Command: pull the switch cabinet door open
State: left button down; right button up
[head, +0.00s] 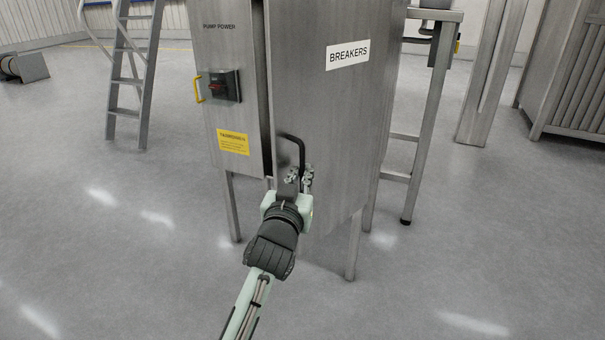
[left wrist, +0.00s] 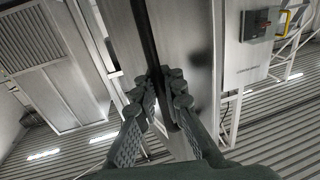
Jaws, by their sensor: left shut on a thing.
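The grey metal switch cabinet stands on legs in the middle of the head view. Its door (head: 345,110) bears a "BREAKERS" label (head: 348,54). A black bar handle (head: 302,148) sits low on the door, near its left edge. A dark gap runs along that edge, beside the "PUMP POWER" panel. My left gripper (head: 299,179) is shut on the lower part of the handle. The left wrist view shows the handle (left wrist: 146,40) running down between the fingers of the left gripper (left wrist: 167,96). The fingers hide the gripped part. My right gripper is not in view.
The "PUMP POWER" panel (head: 226,60) carries a black and red switch (head: 222,86), a yellow guard handle (head: 198,89) and a yellow label (head: 233,142). A step ladder (head: 128,75) stands behind left. A steel stand (head: 430,110) is right of the cabinet. The floor in front is clear.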

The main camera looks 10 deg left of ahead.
pick_arm(q)
jog(key=shift+a+f, duration=0.2)
jog(key=shift+a, duration=0.05)
jog(key=c, duration=1.8)
grip_release()
jog(key=shift+s+r, duration=0.1)
jog(key=shift+s, duration=0.05)
jog(key=shift+o, duration=0.9)
jog(key=shift+d, duration=0.1)
jog(key=s, duration=0.7)
jog(key=shift+s+d, duration=0.15)
jog(key=shift+s, duration=0.1)
jog(key=shift+r, duration=0.1)
